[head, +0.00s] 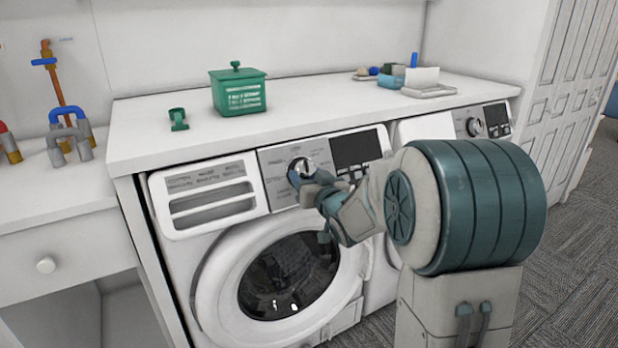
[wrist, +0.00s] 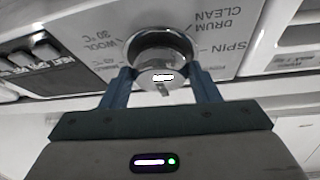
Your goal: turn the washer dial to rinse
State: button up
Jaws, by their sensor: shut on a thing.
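The washer dial (head: 301,166) is a round silver knob on the grey control panel of the left white washer (head: 205,262). My gripper (head: 306,178) reaches it from the right, with its blue fingers at the dial. In the wrist view the dial (wrist: 162,50) sits between the two fingers of my gripper (wrist: 163,82), which are shut on it from both sides. Labels around it appear upside down, with WOOL, 30 °C, SPIN and DRUM CLEAN readable. A small dark mark shows on the knob's lower part. I cannot make out a rinse label.
A dark display (head: 356,149) and buttons lie right of the dial. The detergent drawer (head: 212,195) is to its left. A white counter (head: 300,110) above holds a green lidded box (head: 238,92) and a tray (head: 428,91). A second machine's dial (head: 474,127) is farther right.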

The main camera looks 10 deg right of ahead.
jog(key=n, duration=0.1)
jog(key=n+y+b, duration=0.1)
jog(key=n, duration=0.1)
jog(key=n+y, duration=0.1)
jog(key=shift+w+d+n+b, duration=0.1)
jog(key=shift+d+n+b, duration=0.15)
jog(key=shift+n+b, duration=0.15)
jog(key=n+g+y, duration=0.1)
jog(key=n, duration=0.2)
jog(key=n+g+y, duration=0.1)
jog(key=n+y, duration=0.1)
jog(key=n, duration=0.1)
jog(key=shift+w+d+r+n+g+p, duration=0.1)
jog(key=shift+d+n+g+p, duration=0.1)
jog(key=shift+n+g+p, duration=0.1)
jog(key=shift+n, duration=0.3)
jog(key=o, duration=1)
jog(key=p+v, duration=0.1)
jog(key=v, duration=1.3)
jog(key=shift+w+d+p, duration=0.1)
jog(key=shift+w+p, duration=0.05)
jog(key=shift+p, duration=0.2)
